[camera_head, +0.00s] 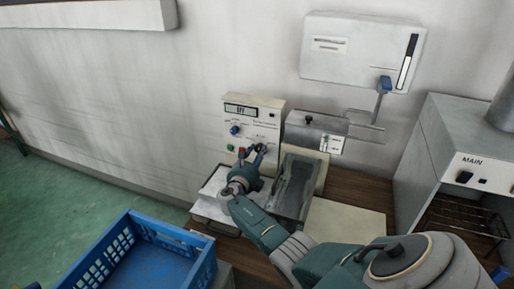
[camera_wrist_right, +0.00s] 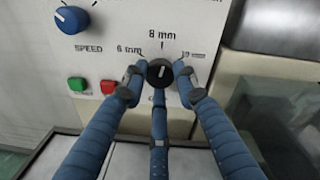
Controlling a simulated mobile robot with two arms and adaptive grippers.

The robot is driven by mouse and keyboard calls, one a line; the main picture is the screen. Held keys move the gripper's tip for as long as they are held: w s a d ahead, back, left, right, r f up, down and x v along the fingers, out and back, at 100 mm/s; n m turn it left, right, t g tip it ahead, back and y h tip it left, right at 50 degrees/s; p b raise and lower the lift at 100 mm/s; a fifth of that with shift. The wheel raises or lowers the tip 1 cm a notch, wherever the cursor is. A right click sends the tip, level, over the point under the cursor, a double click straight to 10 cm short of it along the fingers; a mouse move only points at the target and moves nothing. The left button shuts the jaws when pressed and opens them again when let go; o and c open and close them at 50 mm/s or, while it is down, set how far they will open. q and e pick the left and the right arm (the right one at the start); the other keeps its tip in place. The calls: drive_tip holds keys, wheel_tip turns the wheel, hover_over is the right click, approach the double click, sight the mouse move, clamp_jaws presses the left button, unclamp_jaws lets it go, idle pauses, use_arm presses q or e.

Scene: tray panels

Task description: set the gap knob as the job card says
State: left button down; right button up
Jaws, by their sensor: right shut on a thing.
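The gap knob (camera_wrist_right: 159,73) is a black round knob with a white line on a white control panel (camera_wrist_right: 120,20). Its scale reads 6 mm at left, 8 mm on top and a partly hidden mark at right. The white line points about up, towards 8 mm. My right gripper (camera_wrist_right: 160,78) is shut on the knob, with fingers at its left, right and below. In the head view my right gripper (camera_head: 256,158) is at the panel front and hides the knob. A small white card (camera_head: 331,144) is on the machine; its text is too small to read. My left gripper is not in view.
A blue speed knob (camera_wrist_right: 70,19), a green button (camera_wrist_right: 77,84) and a red button (camera_wrist_right: 107,85) are left of the gap knob. A blue crate (camera_head: 205,262) is at lower left. A grey cabinet marked MAIN (camera_head: 440,150) stands at right.

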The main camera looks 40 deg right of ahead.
drive_tip(key=n+p, duration=0.2)
drive_tip(key=n, duration=0.2)
drive_tip(key=shift+s+f, duration=0.1)
drive_tip(key=n+g+p, duration=0.1)
drive_tip(key=n, duration=0.2)
drive_tip(key=shift+n, duration=0.4)
drive_tip(key=shift+f+n, duration=0.1)
drive_tip(key=shift+n, duration=1.1)
drive_tip(key=shift+n+g+h, duration=0.3)
drive_tip(key=shift+n, duration=1.3)
